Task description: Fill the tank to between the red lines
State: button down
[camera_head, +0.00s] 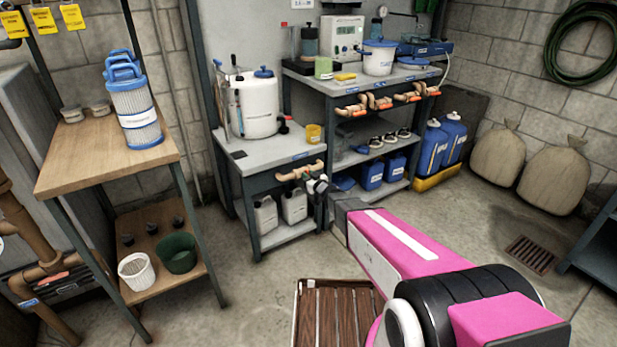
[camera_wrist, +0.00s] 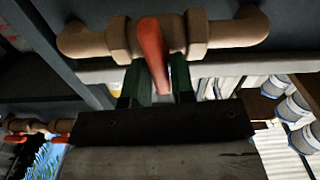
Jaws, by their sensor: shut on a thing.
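The tank (camera_head: 258,108) is a white drum with a blue cap on the small grey bench. A thin upright tube (camera_head: 238,118) stands at its left side; the liquid level and red lines are too small to read. Below the bench's front edge runs a tan pipe with a valve (camera_head: 297,173). In the wrist view the valve body (camera_wrist: 180,33) fills the top, with its orange-red handle (camera_wrist: 152,45) hanging down. My gripper (camera_wrist: 157,88) is shut on this handle, one green finger on each side. In the head view my gripper (camera_head: 318,185) is at the pipe's right end.
Other orange-handled valves (camera_head: 375,100) line the larger bench to the right. A wooden table (camera_head: 90,160) with a blue-topped filter cartridge (camera_head: 135,110) stands at left. White jugs (camera_head: 293,205) sit below the tank. A slatted wooden pallet (camera_head: 330,315) lies near my arm.

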jog(key=shift+n, duration=1)
jog(key=c, duration=1.1)
grip_release()
jog(key=shift+s, duration=0.1)
jog(key=v, duration=1)
jog(key=shift+s+d, duration=0.2)
jog(key=shift+s, duration=0.1)
